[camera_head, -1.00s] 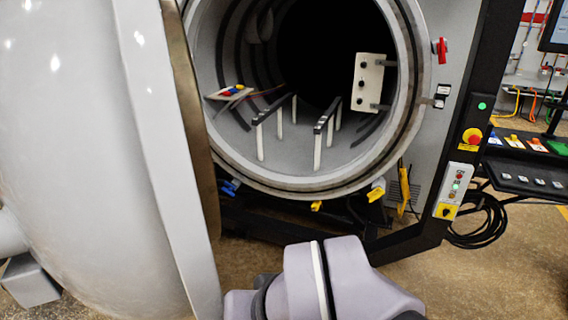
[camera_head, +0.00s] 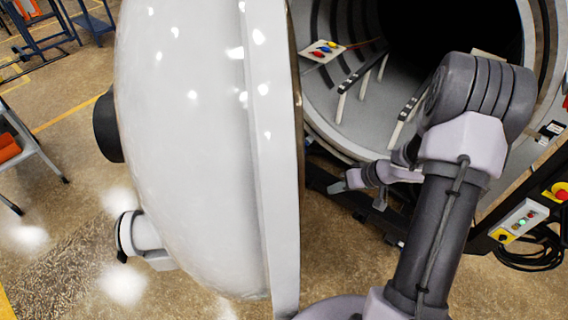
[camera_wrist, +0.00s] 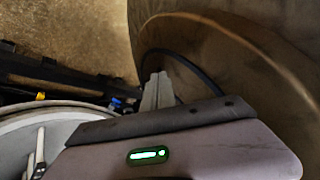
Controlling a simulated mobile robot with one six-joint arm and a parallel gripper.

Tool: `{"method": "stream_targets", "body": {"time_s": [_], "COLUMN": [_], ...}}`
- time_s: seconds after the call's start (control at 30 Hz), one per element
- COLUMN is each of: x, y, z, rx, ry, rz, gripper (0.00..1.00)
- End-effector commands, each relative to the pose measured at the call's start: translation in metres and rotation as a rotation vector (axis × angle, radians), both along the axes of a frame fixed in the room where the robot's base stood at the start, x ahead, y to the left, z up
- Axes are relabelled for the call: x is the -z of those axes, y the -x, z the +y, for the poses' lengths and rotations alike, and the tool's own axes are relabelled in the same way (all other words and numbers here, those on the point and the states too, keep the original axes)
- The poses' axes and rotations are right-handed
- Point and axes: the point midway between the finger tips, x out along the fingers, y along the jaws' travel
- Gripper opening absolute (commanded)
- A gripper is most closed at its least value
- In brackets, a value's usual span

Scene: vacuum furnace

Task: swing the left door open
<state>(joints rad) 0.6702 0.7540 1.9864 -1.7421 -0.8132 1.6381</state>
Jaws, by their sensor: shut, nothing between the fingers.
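The left door (camera_head: 200,140) is a large pale grey dome with a flat rim. It stands swung away from the round furnace mouth, nearly edge-on in the head view. Its brownish inner face (camera_wrist: 235,60) fills the upper right of the wrist view. My gripper (camera_head: 342,185) is just right of the door's rim, on its inner side, low in front of the furnace mouth. Its fingertips (camera_wrist: 158,80) are together and empty, close to the inner face in the wrist view. I cannot tell whether they touch it.
The furnace chamber (camera_head: 340,125) is open, with rails and a small tray (camera_head: 322,50) of coloured parts inside. A control box (camera_head: 520,220) is at the right. Floor left of the door is mostly clear, with a step stool (camera_head: 30,150) at the far left.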

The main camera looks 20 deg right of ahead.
Motion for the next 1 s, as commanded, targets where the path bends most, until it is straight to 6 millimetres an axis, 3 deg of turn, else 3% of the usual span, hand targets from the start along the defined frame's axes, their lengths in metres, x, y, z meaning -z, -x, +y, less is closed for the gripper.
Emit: {"method": "stream_targets", "body": {"time_s": [0.53, 0.73, 1.0], "x": [0.088, 0.083, 0.083], "y": [-0.041, -0.044, -0.045], "z": [0.043, 0.073, 0.081], "rx": [-0.004, -0.002, -0.002], "ry": [-0.003, -0.002, -0.002], "rz": [0.004, 0.002, 0.002], "gripper": [0.00, 0.00, 0.00]}}
